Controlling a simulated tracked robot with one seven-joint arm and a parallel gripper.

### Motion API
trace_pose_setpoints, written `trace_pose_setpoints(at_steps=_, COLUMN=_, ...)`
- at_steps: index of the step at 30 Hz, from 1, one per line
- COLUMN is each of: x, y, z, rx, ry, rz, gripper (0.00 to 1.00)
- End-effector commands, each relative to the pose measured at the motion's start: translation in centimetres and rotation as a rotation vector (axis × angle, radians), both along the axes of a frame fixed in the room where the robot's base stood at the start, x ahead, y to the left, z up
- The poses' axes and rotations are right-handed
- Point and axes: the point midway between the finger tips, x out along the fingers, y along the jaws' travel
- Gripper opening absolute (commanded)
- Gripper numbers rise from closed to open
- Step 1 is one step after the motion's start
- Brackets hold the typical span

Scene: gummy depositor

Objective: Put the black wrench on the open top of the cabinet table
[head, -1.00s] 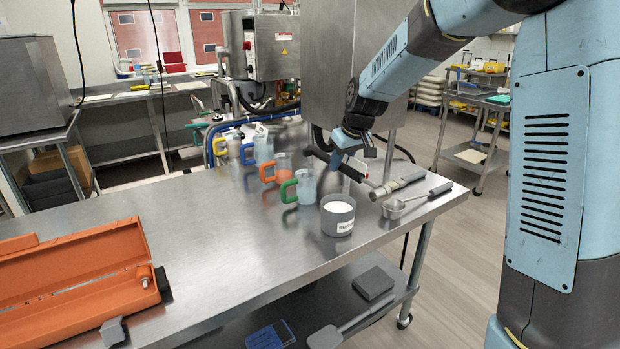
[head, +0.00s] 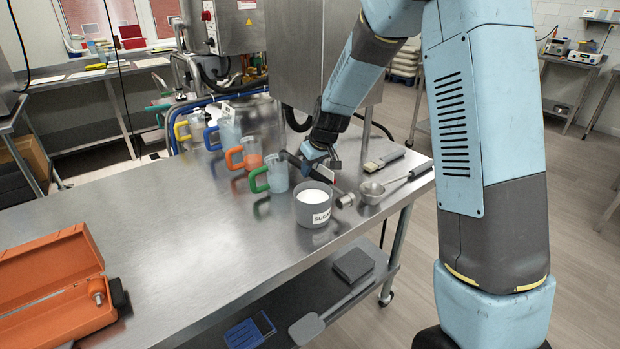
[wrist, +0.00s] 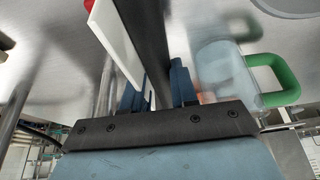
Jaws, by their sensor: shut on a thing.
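My gripper (head: 318,156) is low over the right end of the steel table, among the tools. It is shut on the black wrench (head: 329,177), a long dark bar slanting beneath it; the bar (wrist: 148,35) shows between the fingers in the wrist view. A white plate with a red end (wrist: 115,42) is close beside the bar; I cannot tell whether it touches. Whether the wrench still rests on the table is unclear. I cannot tell which surface is the cabinet table; the near steel table (head: 185,235) has a broad bare top and a lower shelf.
A green-handled jug (head: 277,172) and other jugs are left. A measuring scoop (head: 372,192) and a brush (head: 384,161) lie right. An orange toolbox (head: 50,290) is at front left.

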Motion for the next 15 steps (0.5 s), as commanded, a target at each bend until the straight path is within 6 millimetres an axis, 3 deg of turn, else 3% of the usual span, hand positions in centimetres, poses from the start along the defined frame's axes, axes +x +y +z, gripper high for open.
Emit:
trace_pose_setpoints(at_steps=9, x=0.0, y=-0.1, z=-3.4, rx=0.0, ry=0.001, rz=-0.003, gripper=0.0)
trace_pose_setpoints(at_steps=15, x=0.0, y=-0.1, z=-3.6, rx=0.0, ry=-0.001, rz=-0.001, gripper=0.0)
